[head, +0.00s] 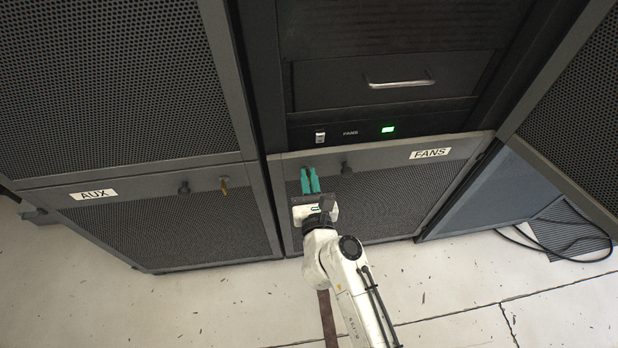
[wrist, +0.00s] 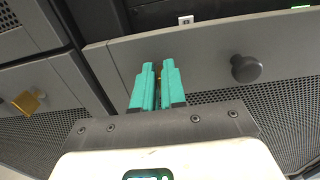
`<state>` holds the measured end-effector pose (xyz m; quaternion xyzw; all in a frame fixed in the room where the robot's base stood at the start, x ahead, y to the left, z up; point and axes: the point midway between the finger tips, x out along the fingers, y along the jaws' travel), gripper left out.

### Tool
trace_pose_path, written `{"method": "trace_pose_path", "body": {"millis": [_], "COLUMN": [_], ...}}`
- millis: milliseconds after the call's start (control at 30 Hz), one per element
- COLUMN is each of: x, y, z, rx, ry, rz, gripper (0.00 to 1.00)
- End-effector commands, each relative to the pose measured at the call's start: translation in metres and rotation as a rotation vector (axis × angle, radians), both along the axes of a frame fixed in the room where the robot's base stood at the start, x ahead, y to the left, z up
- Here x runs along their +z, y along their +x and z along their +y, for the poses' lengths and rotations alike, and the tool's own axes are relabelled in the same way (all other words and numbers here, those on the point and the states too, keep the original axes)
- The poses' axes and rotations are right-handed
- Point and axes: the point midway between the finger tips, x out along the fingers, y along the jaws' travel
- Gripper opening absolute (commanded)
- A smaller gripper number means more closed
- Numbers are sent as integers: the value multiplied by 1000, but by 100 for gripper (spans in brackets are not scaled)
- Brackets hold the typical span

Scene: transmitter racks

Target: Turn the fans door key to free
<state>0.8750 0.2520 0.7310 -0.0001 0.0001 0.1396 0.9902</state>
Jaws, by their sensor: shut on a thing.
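The fans door (head: 395,170) is a low grey mesh panel labelled FANS, and it appears closed. My gripper (head: 310,172), with teal fingers, reaches its upper left part from below. In the wrist view, my gripper (wrist: 160,66) is shut on the fans door key (wrist: 158,84). Only a thin brassy sliver of the key shows between the fingers. The fingers hide the rest of it, so I cannot tell which way it is turned. A dark round knob (wrist: 245,68) is on the same door, right of the fingers and apart from them.
The AUX door (head: 150,215) at left has its own brass key (head: 224,186) and knob (head: 184,188). Above the fans door are a white switch (head: 320,137), a lit green lamp (head: 388,130) and a drawer handle (head: 399,80). A black cable (head: 530,240) lies on the floor at right.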

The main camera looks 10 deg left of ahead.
Motion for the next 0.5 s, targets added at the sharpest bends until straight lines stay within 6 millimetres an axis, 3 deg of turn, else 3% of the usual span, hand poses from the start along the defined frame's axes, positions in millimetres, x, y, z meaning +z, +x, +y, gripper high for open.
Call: {"method": "trace_pose_path", "body": {"millis": [500], "x": [1], "y": [-1], "z": [1], "rx": [1], "ry": [-85], "rz": [-24], "gripper": [0]}}
